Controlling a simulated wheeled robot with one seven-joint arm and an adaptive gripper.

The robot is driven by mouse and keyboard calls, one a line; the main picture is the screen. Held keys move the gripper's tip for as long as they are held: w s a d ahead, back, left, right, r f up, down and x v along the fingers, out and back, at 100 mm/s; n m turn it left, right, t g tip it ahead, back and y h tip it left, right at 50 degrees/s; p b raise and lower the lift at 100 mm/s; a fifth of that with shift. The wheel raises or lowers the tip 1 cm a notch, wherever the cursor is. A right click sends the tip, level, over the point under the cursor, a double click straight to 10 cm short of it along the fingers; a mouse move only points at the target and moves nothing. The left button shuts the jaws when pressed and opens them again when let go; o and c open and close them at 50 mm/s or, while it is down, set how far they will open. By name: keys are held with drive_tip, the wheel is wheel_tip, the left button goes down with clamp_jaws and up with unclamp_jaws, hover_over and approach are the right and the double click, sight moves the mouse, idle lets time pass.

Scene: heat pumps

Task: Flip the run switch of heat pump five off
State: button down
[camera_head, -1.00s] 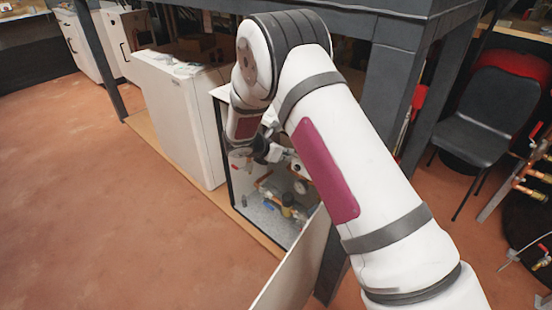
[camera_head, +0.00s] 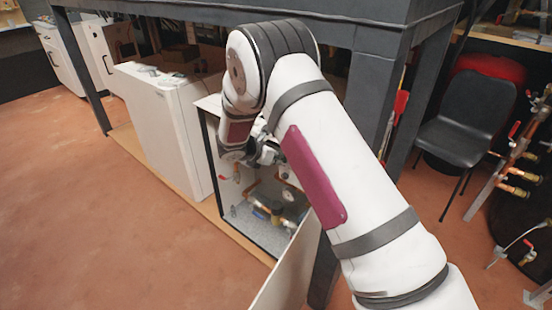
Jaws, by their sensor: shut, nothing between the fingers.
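An open heat pump cabinet (camera_head: 208,135) stands under the dark bench, with pipes and fittings (camera_head: 275,212) showing inside it. My gripper (camera_head: 268,155) is small and partly hidden by my arm. It is at the upper part of the cabinet's open front, shut with nothing seen in it. I cannot make out the run switch or any number on the cabinet. Whether the gripper touches anything inside cannot be told.
A closed white cabinet (camera_head: 165,125) stands just left of the open one. A white panel (camera_head: 290,268) stands at the open cabinet's right front. A dark bench leg (camera_head: 368,100) is behind my arm. A black chair (camera_head: 465,125) and valved pipes (camera_head: 515,175) are at right. The floor (camera_head: 90,220) at left is clear.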

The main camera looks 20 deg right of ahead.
drive_tip(key=shift+r+p, duration=0.4)
drive_tip(key=shift+r, duration=0.4)
drive_tip(key=shift+a, duration=0.1)
drive_tip(key=p+v, duration=0.2)
drive_tip(key=v, duration=1.1)
